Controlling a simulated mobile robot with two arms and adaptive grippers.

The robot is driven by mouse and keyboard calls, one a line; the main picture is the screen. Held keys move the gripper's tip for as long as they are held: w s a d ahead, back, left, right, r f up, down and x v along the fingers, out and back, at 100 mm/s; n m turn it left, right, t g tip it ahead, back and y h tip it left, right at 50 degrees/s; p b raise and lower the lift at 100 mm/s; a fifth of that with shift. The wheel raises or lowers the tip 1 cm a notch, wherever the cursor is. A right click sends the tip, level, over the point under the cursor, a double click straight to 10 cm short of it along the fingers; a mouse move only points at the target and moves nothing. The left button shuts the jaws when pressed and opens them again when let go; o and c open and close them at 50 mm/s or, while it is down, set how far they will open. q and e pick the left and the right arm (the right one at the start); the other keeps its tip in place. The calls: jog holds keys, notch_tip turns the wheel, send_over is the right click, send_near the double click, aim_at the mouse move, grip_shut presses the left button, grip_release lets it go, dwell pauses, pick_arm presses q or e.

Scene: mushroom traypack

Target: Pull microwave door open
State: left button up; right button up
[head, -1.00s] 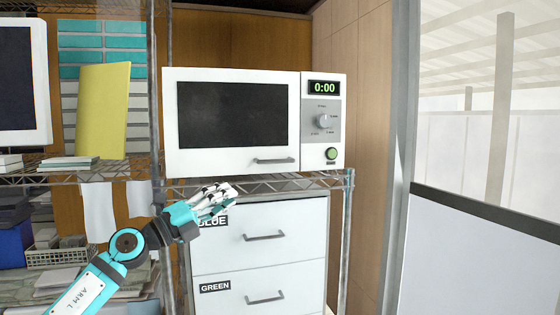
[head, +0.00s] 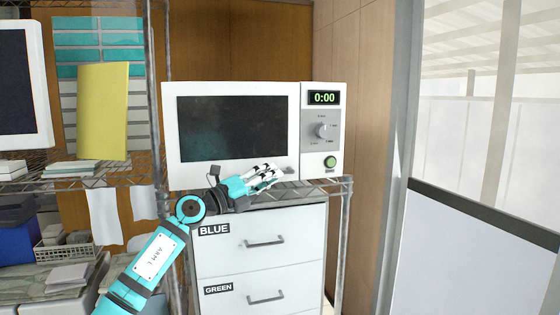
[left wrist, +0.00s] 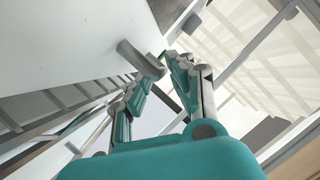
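The white microwave (head: 340,145) stands on a wire shelf with its door (head: 170,135) shut. The door has a dark window and a grey handle (head: 292,171) low at its right, partly hidden by my left gripper. My left gripper (head: 277,172) is just in front of the handle, with teal and grey fingers pointing right. In the left wrist view the fingers of my left gripper (left wrist: 160,78) are spread apart, and the handle (left wrist: 142,60) shows near the fingertips. I cannot tell whether they touch it. My right gripper is not in view.
A cabinet with drawers (head: 265,220) marked BLUE and GREEN stands below the wire shelf (head: 325,185). A shelf post (head: 155,60) and a yellow folder (head: 103,110) are at the left. A wooden wall (head: 365,120) is at the right.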

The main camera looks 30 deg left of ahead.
pick_arm(q)
jog(key=shift+p+x, duration=0.45)
jog(key=shift+x, duration=1.3)
grip_shut()
